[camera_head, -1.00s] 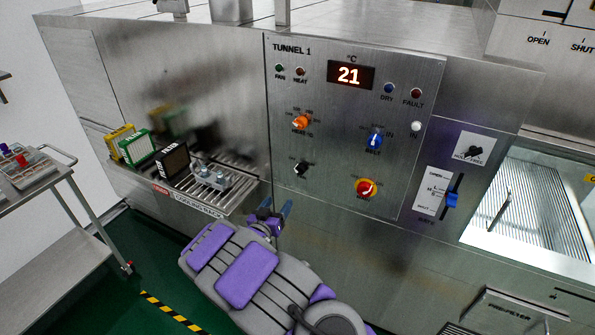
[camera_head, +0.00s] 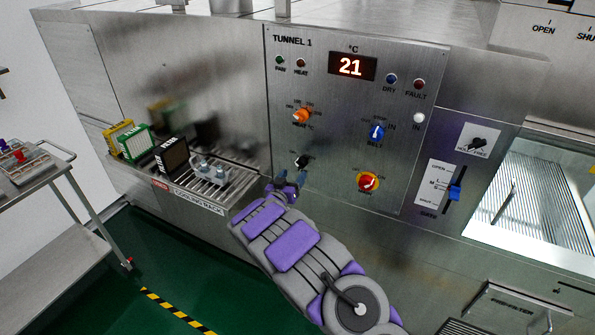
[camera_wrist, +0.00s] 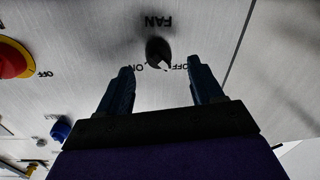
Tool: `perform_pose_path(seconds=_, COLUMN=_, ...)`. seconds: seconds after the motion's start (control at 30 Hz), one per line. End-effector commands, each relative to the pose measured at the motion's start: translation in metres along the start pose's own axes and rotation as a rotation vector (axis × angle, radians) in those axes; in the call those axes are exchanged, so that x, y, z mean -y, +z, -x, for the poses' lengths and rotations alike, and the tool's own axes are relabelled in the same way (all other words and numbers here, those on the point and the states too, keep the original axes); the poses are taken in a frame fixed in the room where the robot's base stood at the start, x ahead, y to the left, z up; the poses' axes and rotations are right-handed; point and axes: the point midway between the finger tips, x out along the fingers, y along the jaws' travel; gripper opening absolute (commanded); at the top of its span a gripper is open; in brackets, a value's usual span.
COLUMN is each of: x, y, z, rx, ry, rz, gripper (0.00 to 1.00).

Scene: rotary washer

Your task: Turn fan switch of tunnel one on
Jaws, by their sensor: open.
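The Tunnel 1 panel (camera_head: 330,95) is a steel face with a red display reading 21. Its fan switch is a small black knob (camera_head: 301,162) at the lower left of the panel. In the wrist view the fan switch (camera_wrist: 158,52) appears upside down, labelled FAN, with ON and OFF beside it; a light pointer mark shows on its lower right, toward OFF. My gripper (camera_head: 290,181) is open just below the knob. In the wrist view my gripper (camera_wrist: 160,85) has its two blue fingers apart, with the knob beyond and between their tips, not visibly touched.
A cooling rack (camera_head: 215,188) with filter blocks lies left of my gripper. A cart (camera_head: 45,185) stands at far left.

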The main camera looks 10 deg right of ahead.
Motion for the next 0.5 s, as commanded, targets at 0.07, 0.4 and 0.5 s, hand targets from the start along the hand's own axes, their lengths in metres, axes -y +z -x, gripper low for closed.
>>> perform_pose_path(seconds=0.07, x=-0.001, y=0.001, z=-0.015, rx=-0.001, ry=0.003, rz=-0.003, gripper=0.66)
perform_pose_path(seconds=0.4, x=-0.001, y=0.001, z=-0.046, rx=0.002, ry=-0.001, rz=0.0, gripper=0.66)
perform_pose_path(seconds=0.5, x=0.0, y=0.0, z=-0.049, rx=0.001, ry=-0.002, rz=0.001, gripper=0.66)
